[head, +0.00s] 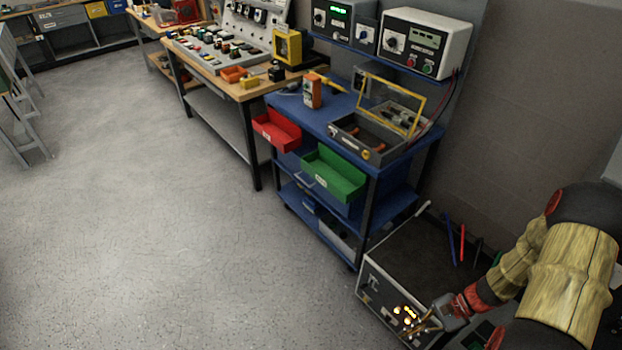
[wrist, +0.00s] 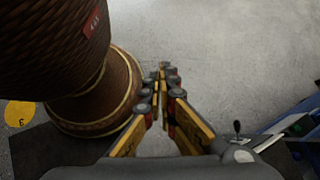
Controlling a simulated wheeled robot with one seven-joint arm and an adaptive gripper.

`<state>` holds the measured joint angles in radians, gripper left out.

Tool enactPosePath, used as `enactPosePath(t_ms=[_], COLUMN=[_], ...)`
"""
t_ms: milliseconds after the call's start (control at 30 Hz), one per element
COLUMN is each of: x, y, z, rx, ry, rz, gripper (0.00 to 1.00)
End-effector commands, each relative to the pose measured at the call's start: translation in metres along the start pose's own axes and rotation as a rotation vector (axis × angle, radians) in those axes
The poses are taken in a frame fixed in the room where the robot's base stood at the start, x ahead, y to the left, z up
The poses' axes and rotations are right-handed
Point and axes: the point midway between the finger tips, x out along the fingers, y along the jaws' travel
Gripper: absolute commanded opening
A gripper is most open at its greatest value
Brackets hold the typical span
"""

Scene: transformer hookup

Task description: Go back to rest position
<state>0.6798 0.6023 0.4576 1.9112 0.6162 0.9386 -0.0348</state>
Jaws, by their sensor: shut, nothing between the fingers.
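My gripper (head: 420,326) is low at the right of the head view, close to the front face of a grey box (head: 372,287) with lit yellow fittings. I cannot tell from the head view whether it touches the box. In the wrist view my gripper (wrist: 162,75) shows its yellow and black fingers brought together at the tips, with nothing held between them. Grey floor lies beyond the tips.
A large brown ribbed body (wrist: 60,70) fills the left of the wrist view, beside the fingers. A blue cart (head: 340,112) with a red bin (head: 277,131) and a green bin (head: 334,174) stands behind the box. Open floor (head: 170,230) lies to the left.

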Motion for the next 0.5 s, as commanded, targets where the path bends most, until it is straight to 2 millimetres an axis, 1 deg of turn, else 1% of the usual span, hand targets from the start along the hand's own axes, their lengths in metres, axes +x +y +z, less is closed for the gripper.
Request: enactPosePath(t_ms=[33, 200, 500], x=[-0.016, -0.057, -0.118], y=[-0.004, -0.008, -0.013], z=[0.013, 0.055, 0.128], rx=[-0.054, -0.221, -0.505], ry=[0.036, 0.144, 0.357], rz=[0.032, 0.142, 0.305], gripper=[0.00, 0.00, 0.00])
